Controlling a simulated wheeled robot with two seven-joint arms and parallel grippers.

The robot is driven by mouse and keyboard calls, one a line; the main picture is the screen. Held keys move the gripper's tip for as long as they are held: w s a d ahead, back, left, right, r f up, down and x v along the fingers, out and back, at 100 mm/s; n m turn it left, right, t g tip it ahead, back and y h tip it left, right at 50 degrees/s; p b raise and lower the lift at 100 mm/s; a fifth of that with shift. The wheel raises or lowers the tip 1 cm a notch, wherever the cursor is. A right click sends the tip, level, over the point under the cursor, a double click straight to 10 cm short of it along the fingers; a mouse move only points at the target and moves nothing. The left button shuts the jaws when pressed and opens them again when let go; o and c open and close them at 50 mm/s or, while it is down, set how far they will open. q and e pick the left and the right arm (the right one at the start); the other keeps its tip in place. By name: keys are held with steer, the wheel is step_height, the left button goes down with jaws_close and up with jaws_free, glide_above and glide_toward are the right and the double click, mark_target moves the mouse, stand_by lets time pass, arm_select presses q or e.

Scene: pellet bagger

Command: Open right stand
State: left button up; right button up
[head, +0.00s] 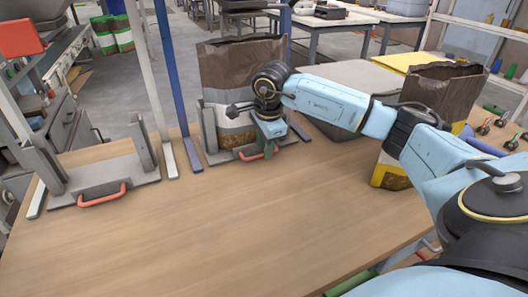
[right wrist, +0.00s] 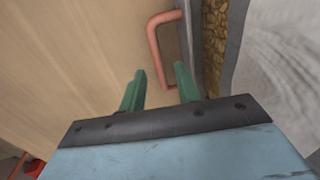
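The right stand (head: 212,130) is a grey bracket on the wooden table, with upright side plates and a red handle (head: 246,156) at its front. A brown, white and yellow paper bag (head: 225,75) stands in it. My right gripper (head: 268,150) is at the stand's front, by the right end of the handle. My arm hides the stand's right side in the head view. My left gripper is not in view.
The left stand (head: 105,183), empty, with a red handle (head: 102,195), sits at the table's left. Another bag (head: 440,85) stands at the right, behind my right arm. Blue and white posts rise between the stands. The front of the table (head: 220,235) is clear.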

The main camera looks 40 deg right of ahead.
steer(key=shift+w+f, duration=0.15)
steer(key=shift+f, duration=0.6)
steer(key=shift+c, duration=0.3)
jaws_close()
